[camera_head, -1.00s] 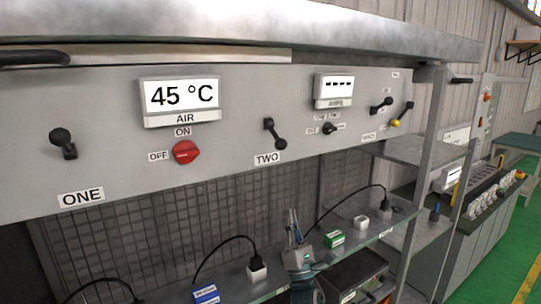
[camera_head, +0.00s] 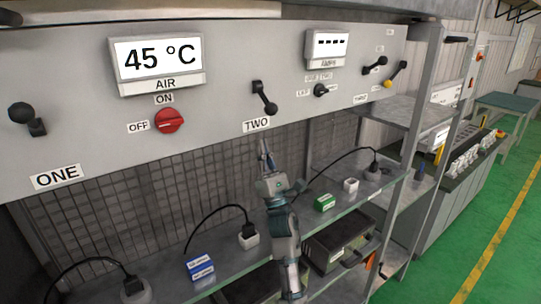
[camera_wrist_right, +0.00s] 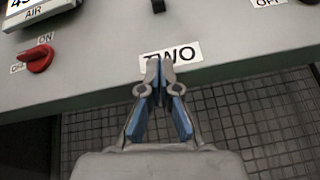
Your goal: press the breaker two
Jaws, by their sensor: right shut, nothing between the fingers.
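My right gripper (camera_head: 265,150) is shut and empty, just below the TWO label in the head view. In the right wrist view my right gripper (camera_wrist_right: 160,62) points up at the panel and its tips cover part of the TWO label (camera_wrist_right: 170,55). I cannot tell whether the tips touch the panel. My left gripper is not in view.
The panel also bears the ONE lever (camera_head: 27,118), a red air knob (camera_head: 169,120), a 45 °C display (camera_head: 157,58) and more levers (camera_head: 375,66) at the right. Below, a shelf (camera_head: 225,270) holds plugs and small blue and green boxes.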

